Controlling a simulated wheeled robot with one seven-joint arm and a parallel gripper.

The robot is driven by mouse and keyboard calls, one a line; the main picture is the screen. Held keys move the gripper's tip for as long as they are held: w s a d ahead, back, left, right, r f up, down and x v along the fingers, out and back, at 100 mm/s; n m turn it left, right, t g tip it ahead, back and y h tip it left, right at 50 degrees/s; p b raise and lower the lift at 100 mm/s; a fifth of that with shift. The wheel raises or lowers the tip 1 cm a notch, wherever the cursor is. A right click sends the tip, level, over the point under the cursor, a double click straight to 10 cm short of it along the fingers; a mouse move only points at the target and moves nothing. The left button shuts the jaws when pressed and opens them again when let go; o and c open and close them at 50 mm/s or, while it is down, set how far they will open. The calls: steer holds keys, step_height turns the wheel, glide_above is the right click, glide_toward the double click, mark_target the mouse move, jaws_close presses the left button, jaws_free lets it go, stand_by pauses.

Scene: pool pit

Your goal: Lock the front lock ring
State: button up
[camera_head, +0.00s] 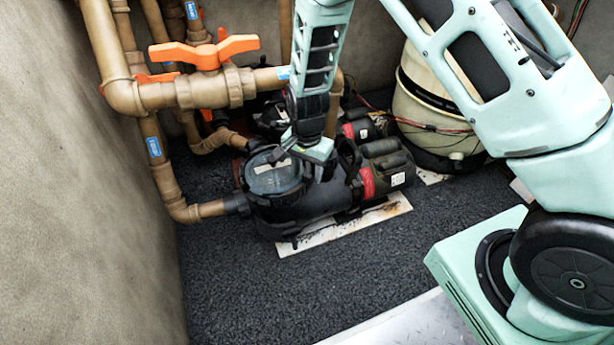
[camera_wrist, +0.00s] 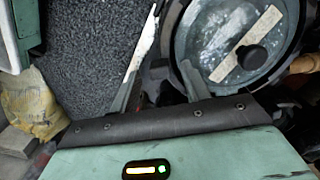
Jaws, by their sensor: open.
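My gripper (camera_head: 303,157) is open, just above the ring's right side. In the wrist view my gripper (camera_wrist: 162,85) has its fingers beside the ring's edge. Whether a finger touches the ring cannot be told.
A second pump (camera_head: 272,118) stands behind. Tan pipes with an orange-handled valve (camera_head: 205,52) rise at the left, close to my arm. A cream filter tank (camera_head: 430,115) stands at the back right. The gravel floor (camera_head: 235,290) in front is clear.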

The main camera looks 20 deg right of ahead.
steer(key=shift+f, duration=0.45)
steer(key=shift+c, duration=0.3)
jaws_close()
